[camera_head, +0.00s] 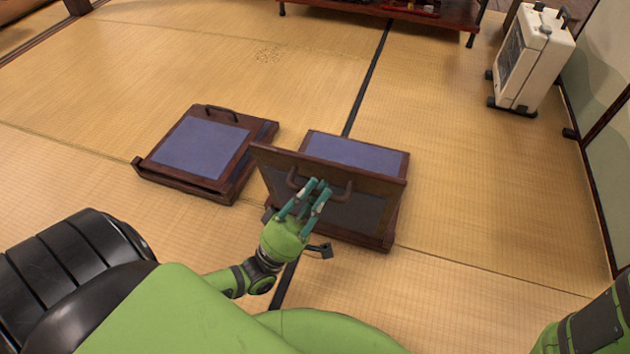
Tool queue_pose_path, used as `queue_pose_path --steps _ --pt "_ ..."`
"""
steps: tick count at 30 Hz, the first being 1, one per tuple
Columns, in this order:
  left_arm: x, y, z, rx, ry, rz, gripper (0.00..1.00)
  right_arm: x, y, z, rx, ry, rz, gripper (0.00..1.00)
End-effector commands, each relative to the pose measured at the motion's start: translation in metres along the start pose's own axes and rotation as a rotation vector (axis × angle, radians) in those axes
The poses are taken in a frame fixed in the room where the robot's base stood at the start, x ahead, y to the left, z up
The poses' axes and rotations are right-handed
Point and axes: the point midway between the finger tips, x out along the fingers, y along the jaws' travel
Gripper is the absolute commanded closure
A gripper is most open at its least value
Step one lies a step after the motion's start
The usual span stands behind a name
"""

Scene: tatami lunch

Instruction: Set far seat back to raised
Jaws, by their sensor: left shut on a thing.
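A low wooden floor seat (385,242) stands in front of me, with a blue-grey seat pad (350,150) at its far side. Its seat back (375,182) is tilted up off the base, with its dark panel facing me. My left gripper (318,188) is at the curved handle (348,196) on this back and is shut on it; the fingers hide the handle's middle. A second floor seat (225,187) lies to the left, looking flat, with a blue-grey panel (200,148) and a handle (222,113) at its far edge. My right gripper is out of view.
A white heater-like box (535,60) stands at the upper right by the wall. A low dark wooden table (400,12) is at the top. The tatami floor (460,200) is clear right of the seats, and a gap separates the two seats.

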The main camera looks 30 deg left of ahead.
Motion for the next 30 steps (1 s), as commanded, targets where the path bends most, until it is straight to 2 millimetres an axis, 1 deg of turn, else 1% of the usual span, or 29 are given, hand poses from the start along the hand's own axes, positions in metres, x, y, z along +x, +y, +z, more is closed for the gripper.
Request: queue_pose_path --steps 1,2,3,4,5,17,20,30 --pt "-0.004 -0.002 0.003 -0.004 -0.005 -0.012 1.00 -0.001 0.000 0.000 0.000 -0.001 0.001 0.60" --pt "-0.004 -0.002 0.003 -0.004 -0.005 -0.013 1.00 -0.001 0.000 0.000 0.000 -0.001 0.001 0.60" --pt "-0.004 -0.002 0.003 -0.004 -0.006 -0.013 0.71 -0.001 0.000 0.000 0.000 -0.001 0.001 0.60" --pt "-0.004 -0.002 0.003 -0.004 -0.006 -0.013 0.59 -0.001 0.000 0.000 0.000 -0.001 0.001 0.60" --pt "-0.004 -0.002 0.003 -0.004 -0.006 -0.013 0.54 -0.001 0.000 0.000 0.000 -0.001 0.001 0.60" --pt "0.001 0.002 0.000 -0.002 -0.002 -0.005 0.54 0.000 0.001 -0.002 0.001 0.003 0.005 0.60" --pt "0.008 0.009 -0.003 -0.003 -0.003 -0.005 0.54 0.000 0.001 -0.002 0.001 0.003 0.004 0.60" --pt "0.052 0.048 -0.021 -0.001 0.000 0.004 0.54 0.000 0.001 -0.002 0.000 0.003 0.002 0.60"
